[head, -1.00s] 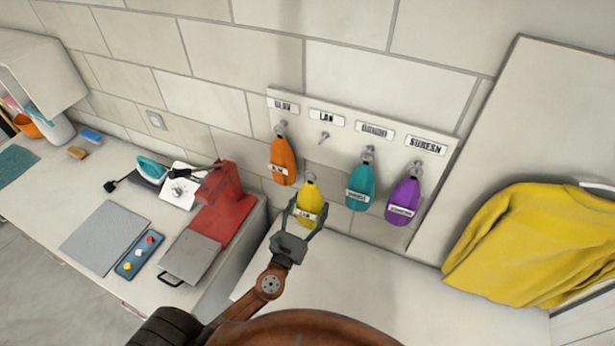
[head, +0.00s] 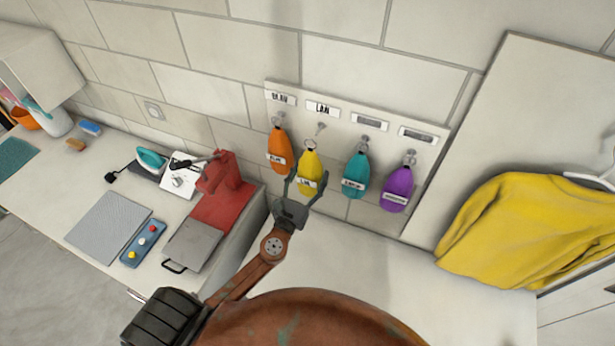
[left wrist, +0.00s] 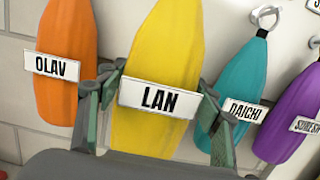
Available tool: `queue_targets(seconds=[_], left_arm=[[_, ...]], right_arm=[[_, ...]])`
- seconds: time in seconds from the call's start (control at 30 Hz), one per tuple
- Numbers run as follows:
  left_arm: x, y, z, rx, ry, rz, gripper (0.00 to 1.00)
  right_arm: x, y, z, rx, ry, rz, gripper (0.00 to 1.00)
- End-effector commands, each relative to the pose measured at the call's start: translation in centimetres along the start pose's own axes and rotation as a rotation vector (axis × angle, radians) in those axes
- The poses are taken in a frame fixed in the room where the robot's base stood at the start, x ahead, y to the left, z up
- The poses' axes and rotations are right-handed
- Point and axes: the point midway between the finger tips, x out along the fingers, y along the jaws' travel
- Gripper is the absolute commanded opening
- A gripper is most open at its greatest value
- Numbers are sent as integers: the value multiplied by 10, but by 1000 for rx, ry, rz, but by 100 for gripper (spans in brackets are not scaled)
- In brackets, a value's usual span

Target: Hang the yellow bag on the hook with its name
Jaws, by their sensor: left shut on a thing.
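The yellow bag (head: 309,167) has a white LAN label, which reads clearly in the left wrist view (left wrist: 160,98). My left gripper (head: 305,187) is shut on the lower part of the bag, with a finger on each side of it. The bag hangs upright in the grip, its ring (head: 310,144) at the top. The empty hook (head: 321,128) under the LAN plate (head: 322,108) is just above and slightly right of the ring; they look apart. In the left wrist view the bag's top and the hook are out of frame. My right gripper is not in view.
An orange OLAV bag (head: 279,150) hangs close left of the yellow bag. A teal DAICHI bag (head: 356,175) and a purple SURESH bag (head: 397,190) hang on the right. A yellow garment (head: 500,230) lies at the right. The counter below the board is clear.

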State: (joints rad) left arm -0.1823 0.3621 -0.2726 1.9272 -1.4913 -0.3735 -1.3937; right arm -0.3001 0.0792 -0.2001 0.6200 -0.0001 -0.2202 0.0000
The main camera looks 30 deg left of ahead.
Motion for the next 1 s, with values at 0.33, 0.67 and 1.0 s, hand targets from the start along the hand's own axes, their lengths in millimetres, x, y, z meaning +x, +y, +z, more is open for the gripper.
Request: queue_targets(seconds=[0.33, 0.67, 1.0], left_arm=[[20, 0, -3, 1, -4, 0, 21], [38, 0, -7, 0, -4, 0, 21], [52, 0, -15, 0, -3, 0, 21]], right_arm=[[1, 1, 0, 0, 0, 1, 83], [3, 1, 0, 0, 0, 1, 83], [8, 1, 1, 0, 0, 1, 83]])
